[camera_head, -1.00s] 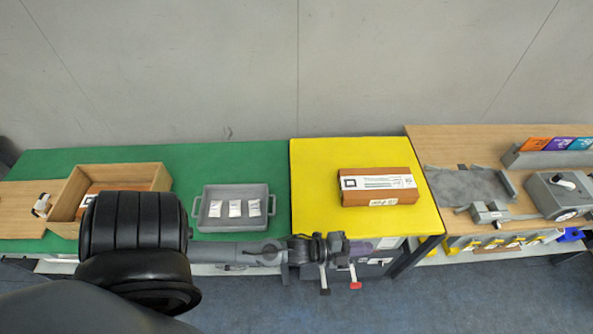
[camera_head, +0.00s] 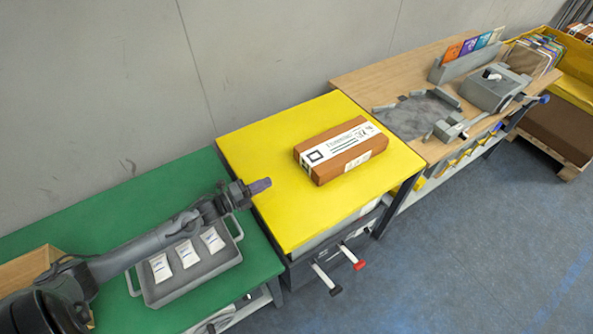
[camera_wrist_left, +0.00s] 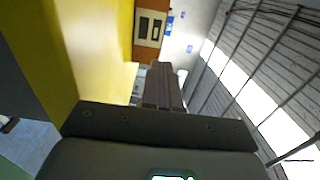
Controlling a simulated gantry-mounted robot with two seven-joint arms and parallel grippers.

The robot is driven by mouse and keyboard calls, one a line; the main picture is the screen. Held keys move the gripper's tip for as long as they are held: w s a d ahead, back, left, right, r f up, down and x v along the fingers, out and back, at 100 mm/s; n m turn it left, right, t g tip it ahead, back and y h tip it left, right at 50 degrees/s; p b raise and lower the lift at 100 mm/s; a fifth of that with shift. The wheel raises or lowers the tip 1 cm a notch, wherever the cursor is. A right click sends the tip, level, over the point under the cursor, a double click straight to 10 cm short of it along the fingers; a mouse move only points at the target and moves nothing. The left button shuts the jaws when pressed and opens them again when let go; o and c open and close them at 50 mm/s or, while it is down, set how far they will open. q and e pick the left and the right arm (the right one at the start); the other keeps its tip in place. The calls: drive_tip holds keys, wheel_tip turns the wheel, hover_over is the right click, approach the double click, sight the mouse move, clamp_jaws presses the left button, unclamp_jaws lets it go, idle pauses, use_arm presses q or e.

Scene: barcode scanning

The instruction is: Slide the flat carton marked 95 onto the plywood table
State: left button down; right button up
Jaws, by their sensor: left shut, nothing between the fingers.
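A flat brown carton (camera_head: 345,148) with a white label lies on the yellow tabletop (camera_head: 270,150). The number on it is too small to read. The plywood table (camera_head: 370,82) adjoins the yellow top on the right. My left gripper (camera_head: 262,186) is shut and empty at the left edge of the yellow top, apart from the carton. In the left wrist view its closed fingers (camera_wrist_left: 164,86) point toward the carton's labelled end (camera_wrist_left: 150,32). My right gripper is not in view.
A grey tray (camera_head: 190,265) with white packets sits on the green table (camera_head: 130,195) under my left arm. On the plywood are a grey fixture (camera_head: 420,112), a grey device (camera_head: 493,90) and a rack of coloured cards (camera_head: 468,60). A yellow strip right of the carton is clear.

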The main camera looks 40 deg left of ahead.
use_arm(q)
drive_tip(key=b, duration=0.2)
approach(306, 163)
drive_tip(key=x, duration=0.5)
drive_tip(key=shift+w+d+r, duration=0.1)
drive_tip(key=shift+w+r, duration=0.05)
drive_tip(key=shift+x, duration=0.75)
